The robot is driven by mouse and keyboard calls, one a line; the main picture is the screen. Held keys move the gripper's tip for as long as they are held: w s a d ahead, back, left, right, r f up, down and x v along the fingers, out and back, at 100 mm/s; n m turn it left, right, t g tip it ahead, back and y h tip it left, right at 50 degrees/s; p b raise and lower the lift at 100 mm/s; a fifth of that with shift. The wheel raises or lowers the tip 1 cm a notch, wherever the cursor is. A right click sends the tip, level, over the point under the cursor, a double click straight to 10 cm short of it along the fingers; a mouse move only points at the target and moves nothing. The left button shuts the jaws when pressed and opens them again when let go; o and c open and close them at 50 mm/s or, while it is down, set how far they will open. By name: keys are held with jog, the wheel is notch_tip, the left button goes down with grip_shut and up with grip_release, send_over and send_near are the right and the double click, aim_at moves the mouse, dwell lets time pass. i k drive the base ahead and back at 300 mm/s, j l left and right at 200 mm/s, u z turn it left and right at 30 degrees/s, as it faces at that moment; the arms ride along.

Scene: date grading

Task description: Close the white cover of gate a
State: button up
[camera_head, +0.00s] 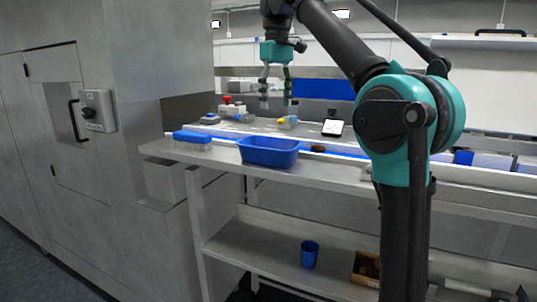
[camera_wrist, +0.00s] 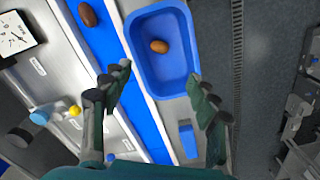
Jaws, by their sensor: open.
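My gripper (camera_head: 276,98) is open and empty, hanging above the bench at the back left in the head view. In the wrist view its fingers (camera_wrist: 160,78) stand apart over the blue conveyor strip (camera_wrist: 148,125) and the edge of a blue tray. Small white labels (camera_wrist: 38,67) lie on the metal ledge beside the strip. A yellow knob (camera_wrist: 75,111) and a white cylinder with a blue end (camera_wrist: 38,117) are on that side too. I cannot pick out which part is gate a or its white cover.
The blue tray (camera_head: 268,145) stands at the bench's front edge, with a brown date (camera_wrist: 159,46) inside. Another date (camera_wrist: 87,14) lies on the strip. A blue-topped brush-like block (camera_head: 192,136), a tilted white display (camera_head: 333,127) and a box with a red button (camera_head: 228,101) are nearby.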

aim_at(496, 78)
jog(key=k+l, duration=0.2)
jog(key=k, duration=0.3)
jog(key=k+l, duration=0.2)
jog(key=k, duration=0.25)
